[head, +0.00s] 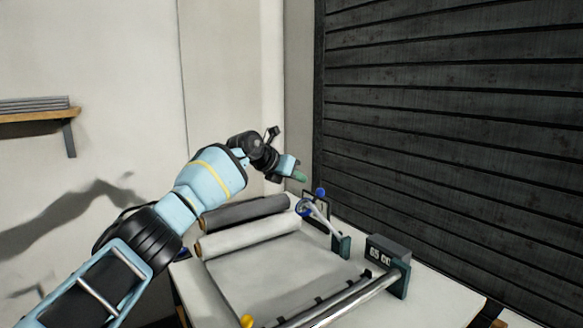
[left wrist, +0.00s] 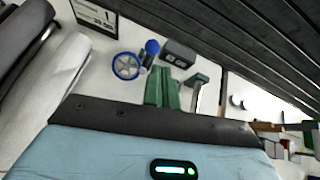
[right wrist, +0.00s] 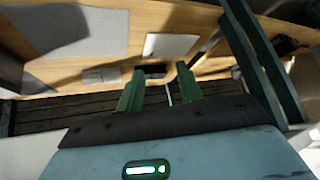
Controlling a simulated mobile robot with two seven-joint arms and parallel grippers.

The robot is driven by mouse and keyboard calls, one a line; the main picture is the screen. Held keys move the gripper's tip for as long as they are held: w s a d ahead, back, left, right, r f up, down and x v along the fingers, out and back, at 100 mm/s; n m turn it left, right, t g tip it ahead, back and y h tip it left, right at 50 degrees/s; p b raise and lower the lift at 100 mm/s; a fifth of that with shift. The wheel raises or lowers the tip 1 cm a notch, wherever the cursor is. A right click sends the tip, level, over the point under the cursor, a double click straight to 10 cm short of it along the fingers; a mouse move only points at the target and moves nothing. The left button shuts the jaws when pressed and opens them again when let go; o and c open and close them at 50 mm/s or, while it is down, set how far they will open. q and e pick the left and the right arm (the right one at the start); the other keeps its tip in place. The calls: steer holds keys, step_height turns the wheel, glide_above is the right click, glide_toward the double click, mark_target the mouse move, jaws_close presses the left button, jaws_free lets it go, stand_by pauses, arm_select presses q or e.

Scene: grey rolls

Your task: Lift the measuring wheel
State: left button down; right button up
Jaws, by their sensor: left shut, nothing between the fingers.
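The measuring wheel is a blue-rimmed spoked wheel (left wrist: 126,66) with a blue knob (left wrist: 152,47) beside it in the left wrist view. In the head view its blue rim (head: 302,207) shows at the back of the table, by the end of a silver arm, with the blue knob (head: 320,192) above right. My left gripper (head: 300,176) is shut and empty, in the air above the wheel and apart from it. Its green fingers (left wrist: 163,88) are together in the left wrist view. My right gripper (right wrist: 158,88) is open with nothing between its fingers; it is outside the head view.
A dark grey roll (head: 240,212) and a light grey roll (head: 250,238) lie left of the wheel on the white table (head: 448,278). A grey counter box (head: 388,247) and a silver bar (head: 350,304) stand nearer the front. A dark slatted wall (head: 450,120) rises behind.

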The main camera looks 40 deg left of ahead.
arm_select(q)
steer(key=shift+s+a+r, duration=0.1)
steer(key=shift+s+r, duration=0.35)
steer(key=shift+r, duration=0.25)
steer(key=shift+s+a+r, duration=0.1)
steer(key=shift+s+r, duration=0.3)
steer(key=shift+r, duration=0.25)
steer(key=shift+s, duration=0.1)
steer(key=shift+d+f, duration=0.1)
